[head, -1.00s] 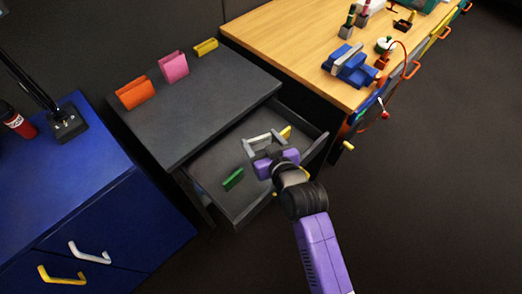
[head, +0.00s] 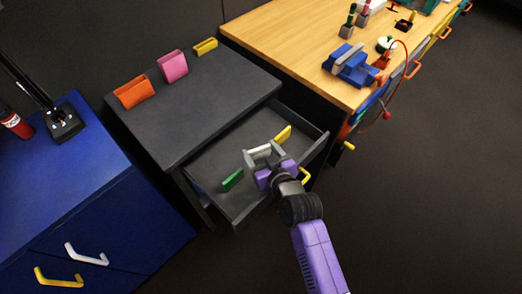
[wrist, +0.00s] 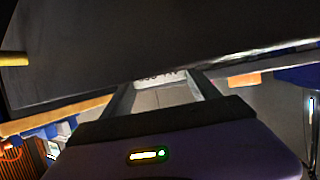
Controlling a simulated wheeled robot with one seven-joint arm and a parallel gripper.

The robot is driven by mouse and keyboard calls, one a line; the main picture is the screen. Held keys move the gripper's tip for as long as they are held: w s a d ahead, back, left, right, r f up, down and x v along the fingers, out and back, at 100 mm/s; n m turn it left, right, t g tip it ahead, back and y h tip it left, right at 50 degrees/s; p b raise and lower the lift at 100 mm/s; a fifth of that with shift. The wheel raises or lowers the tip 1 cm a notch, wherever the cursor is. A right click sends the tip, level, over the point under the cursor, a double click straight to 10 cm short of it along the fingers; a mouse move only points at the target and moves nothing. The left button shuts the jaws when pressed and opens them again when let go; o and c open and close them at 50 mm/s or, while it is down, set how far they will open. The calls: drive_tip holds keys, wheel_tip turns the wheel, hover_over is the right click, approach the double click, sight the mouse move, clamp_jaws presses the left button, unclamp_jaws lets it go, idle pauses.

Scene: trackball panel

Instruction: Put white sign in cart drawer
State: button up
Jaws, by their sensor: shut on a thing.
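The cart drawer (head: 214,204) is pulled open at the front of the dark grey cart (head: 205,105). My gripper (head: 265,155) is over the open drawer, between the green block and the yellow block in it. It is shut on the white sign (head: 259,150), which shows as a small pale piece between the fingers. In the wrist view the sign (wrist: 160,97) also shows between the fingers, with dark marks along its far edge. I cannot tell whether the sign touches the drawer floor.
A green block (head: 233,180) and a yellow block (head: 283,134) are in the drawer. Orange (head: 134,92), pink (head: 173,66) and yellow (head: 205,47) pieces stand on the cart top. A blue cabinet (head: 120,225) is left, a wooden workbench (head: 300,45) right.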

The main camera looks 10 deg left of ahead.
drive_tip(key=shift+f, duration=0.4)
drive_tip(key=o, duration=1.3)
drive_tip(key=shift+r, duration=0.1)
drive_tip(key=shift+r+p, duration=0.35)
drive_tip(key=shift+r, duration=0.15)
drive_tip(key=shift+s+d+r, duration=0.15)
drive_tip(key=shift+s+r, duration=0.1)
drive_tip(key=v, duration=1.1)
drive_tip(key=shift+s+d, duration=0.1)
drive_tip(key=shift+s, duration=0.1)
drive_tip(key=shift+f, duration=0.1)
